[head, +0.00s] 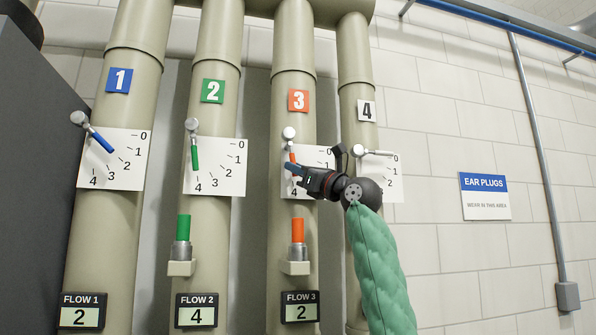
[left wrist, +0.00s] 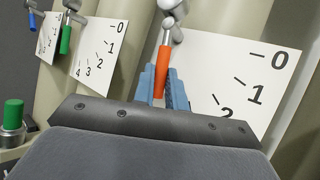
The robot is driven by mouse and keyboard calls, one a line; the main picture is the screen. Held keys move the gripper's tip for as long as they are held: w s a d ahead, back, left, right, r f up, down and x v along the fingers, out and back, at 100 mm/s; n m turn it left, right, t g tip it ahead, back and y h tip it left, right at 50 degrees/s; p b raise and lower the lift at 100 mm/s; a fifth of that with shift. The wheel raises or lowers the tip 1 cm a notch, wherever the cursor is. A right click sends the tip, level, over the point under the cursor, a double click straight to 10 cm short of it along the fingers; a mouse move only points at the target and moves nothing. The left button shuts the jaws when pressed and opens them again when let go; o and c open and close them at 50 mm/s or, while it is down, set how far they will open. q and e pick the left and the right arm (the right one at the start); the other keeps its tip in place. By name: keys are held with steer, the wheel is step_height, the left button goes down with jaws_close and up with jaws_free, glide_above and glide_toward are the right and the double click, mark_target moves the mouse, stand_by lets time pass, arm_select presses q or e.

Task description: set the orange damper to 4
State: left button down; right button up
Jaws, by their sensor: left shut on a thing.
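The orange damper handle (head: 292,157) hangs nearly straight down from its silver pivot on pipe 3, in front of a white dial plate. In the left wrist view the orange handle (left wrist: 163,70) lies between my two blue finger pads. My left gripper (head: 290,168), on the green-sleeved arm, is shut on this handle; it also shows in the left wrist view (left wrist: 162,88). The FLOW 3 display (head: 300,307) reads 2. My right gripper is not in view.
The blue handle (head: 102,142) points at about 2 and the green handle (head: 195,157) at about 4. The white handle (head: 375,153) on pipe 4 lies close to my wrist. An orange-topped fitting (head: 298,232) juts out below.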

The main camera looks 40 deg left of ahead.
arm_select(q)
steer(key=shift+r, duration=0.2)
steer(key=c, duration=1.4)
jaws_free()
steer(key=shift+f, duration=0.1)
steer(key=shift+c, duration=0.2)
